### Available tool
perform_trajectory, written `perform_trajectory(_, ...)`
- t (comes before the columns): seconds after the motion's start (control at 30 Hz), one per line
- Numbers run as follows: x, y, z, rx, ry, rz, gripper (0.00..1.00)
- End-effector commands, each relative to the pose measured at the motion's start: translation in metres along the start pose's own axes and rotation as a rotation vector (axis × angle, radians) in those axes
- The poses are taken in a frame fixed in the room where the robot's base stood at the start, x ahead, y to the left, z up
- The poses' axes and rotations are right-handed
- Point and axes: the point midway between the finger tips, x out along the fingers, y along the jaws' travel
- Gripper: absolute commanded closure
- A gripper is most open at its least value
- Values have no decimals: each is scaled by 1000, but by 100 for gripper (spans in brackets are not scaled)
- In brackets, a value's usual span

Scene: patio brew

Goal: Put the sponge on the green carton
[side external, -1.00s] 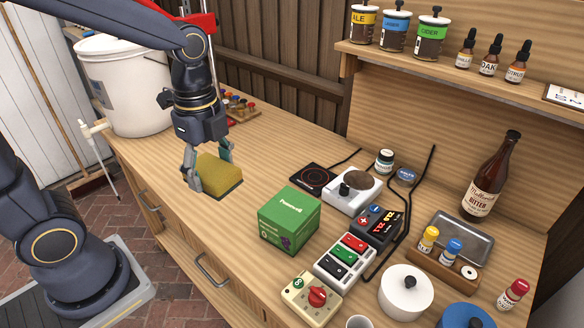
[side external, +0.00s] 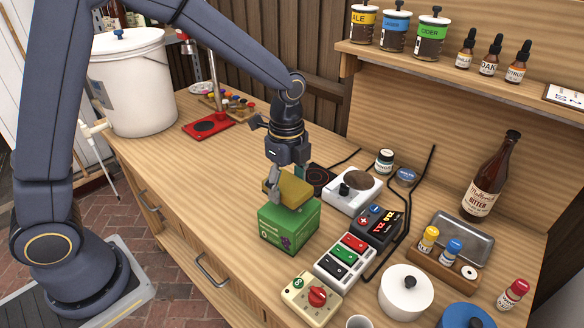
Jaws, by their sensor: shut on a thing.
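The yellow sponge (side external: 294,190) is in my gripper (side external: 287,182), whose fingers are shut on it. The green carton (side external: 288,228) stands on the wooden bench below, near the middle of the side external view. The sponge is over the carton's top, slightly tilted. I cannot tell whether its underside touches the carton. The sponge and gripper hide most of the carton's top face.
Right of the carton are a switch box (side external: 345,257), a digital controller (side external: 376,227) and a white hot plate (side external: 353,190). A yellow box with a red knob (side external: 316,296) stands in front. The bench left of the carton (side external: 205,170) is clear.

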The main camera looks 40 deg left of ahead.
Motion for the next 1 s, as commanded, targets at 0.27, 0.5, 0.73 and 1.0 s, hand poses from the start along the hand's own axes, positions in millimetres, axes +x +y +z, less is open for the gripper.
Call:
perform_trajectory(0.27, 33, -5, -1, 2, -1, 4, 59)
perform_trajectory(0.5, 37, -6, -1, 1, 0, -1, 59)
perform_trajectory(0.73, 40, -6, -1, 1, 0, 0, 28)
perform_trajectory(1.0, 40, -6, -1, 1, 0, 0, 8)
